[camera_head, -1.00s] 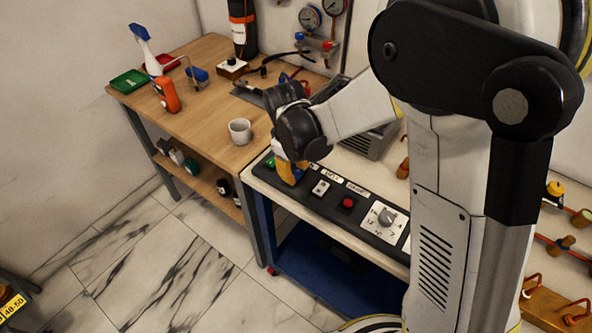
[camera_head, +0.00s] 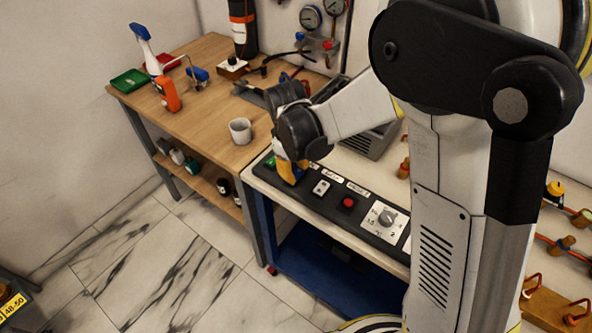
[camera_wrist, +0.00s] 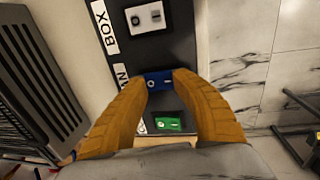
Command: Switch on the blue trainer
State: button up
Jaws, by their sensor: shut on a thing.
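A black control strip (camera_head: 333,212) runs along the front of the white-topped bench. In the wrist view, a blue rocker switch (camera_wrist: 155,82) sits on this strip, with a green rocker (camera_wrist: 168,123) nearer the hand and a white switch (camera_wrist: 146,18) farther off. My gripper (camera_head: 289,172) points down at the strip's left end. In the wrist view, its orange-yellow fingers (camera_wrist: 163,81) are shut on the blue switch, one fingertip at each end. The fingertips cover the ends of the switch. The blue switch is hidden by my gripper in the head view.
A red button (camera_head: 348,202) and a white dial plate (camera_head: 383,224) lie farther right on the strip. A grey mug (camera_head: 240,131) stands on the wooden bench (camera_head: 205,133) to the left. A grey vented box (camera_head: 372,143) stands behind my gripper.

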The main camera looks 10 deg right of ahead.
jog(key=o, duration=1.2)
jog(key=shift+d+f, duration=0.1)
jog(key=shift+o, duration=0.2)
notch_tip(320, 180, up, 12)
jog(key=s+a, duration=0.1)
jog(key=shift+s+a, duration=0.1)
jog(key=s+d+r+m+t, duration=0.2)
jog(key=s+d+m+t, duration=0.1)
jog(key=s, duration=0.5)
jog(key=s+d+r+m+t+y, duration=0.1)
jog(key=s+d+r+m+t, duration=0.1)
jog(key=s+d+m, duration=0.4)
jog(key=shift+s+d+r+t, duration=0.35)
jog(key=shift+s+d+t, duration=0.15)
jog(key=shift+s+d, duration=0.6)
